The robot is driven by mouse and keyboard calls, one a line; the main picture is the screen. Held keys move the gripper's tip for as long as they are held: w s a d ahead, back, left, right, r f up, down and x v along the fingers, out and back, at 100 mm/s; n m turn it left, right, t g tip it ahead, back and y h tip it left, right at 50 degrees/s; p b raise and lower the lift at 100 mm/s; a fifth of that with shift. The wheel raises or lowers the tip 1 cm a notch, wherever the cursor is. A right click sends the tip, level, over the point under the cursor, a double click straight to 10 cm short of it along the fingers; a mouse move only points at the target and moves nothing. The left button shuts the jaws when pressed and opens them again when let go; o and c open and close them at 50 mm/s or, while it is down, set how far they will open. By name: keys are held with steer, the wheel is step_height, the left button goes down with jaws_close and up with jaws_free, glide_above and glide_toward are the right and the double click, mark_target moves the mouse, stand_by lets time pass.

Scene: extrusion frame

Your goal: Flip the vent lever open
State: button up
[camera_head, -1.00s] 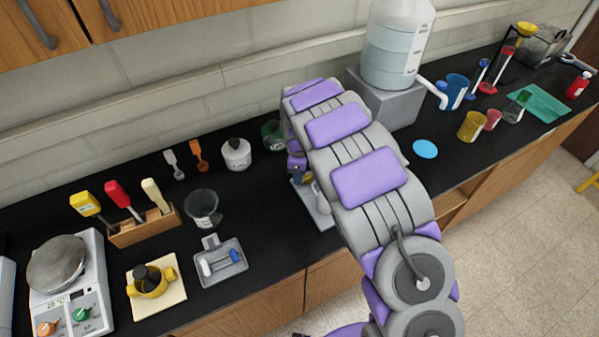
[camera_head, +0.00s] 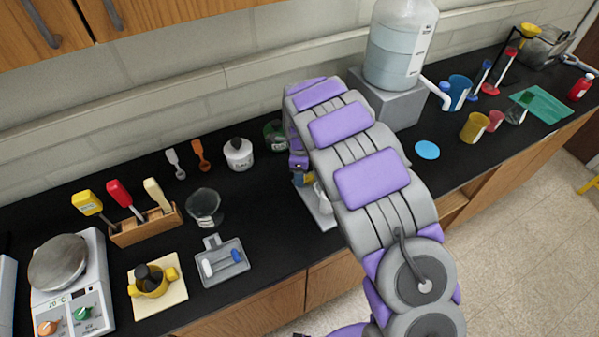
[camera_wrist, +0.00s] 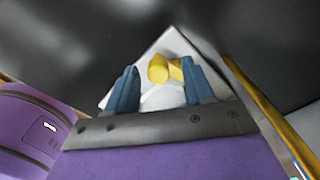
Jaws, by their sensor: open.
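A yellow part (camera_wrist: 162,69), which looks like the vent lever, shows in the wrist view on top of a rounded white body (camera_wrist: 163,97). My gripper (camera_wrist: 159,75) is open, with one blue finger on each side of the yellow part and the white body. I cannot tell whether either finger touches them. The white body stands on a pale square base (camera_wrist: 173,42). In the head view my arm hides most of this spot. Only part of the white body (camera_head: 321,197) and the base's edge (camera_head: 316,208) show beside it.
A large water jug (camera_head: 398,45) stands on a grey block (camera_head: 392,100) behind my arm. A blue disc (camera_head: 427,149) lies to the right. The counter's front edge is close.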

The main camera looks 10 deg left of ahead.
step_height(320, 180, up, 17)
steer(key=shift+a+p, duration=0.15)
steer(key=shift+p, duration=0.3)
steer(key=shift+f, duration=0.1)
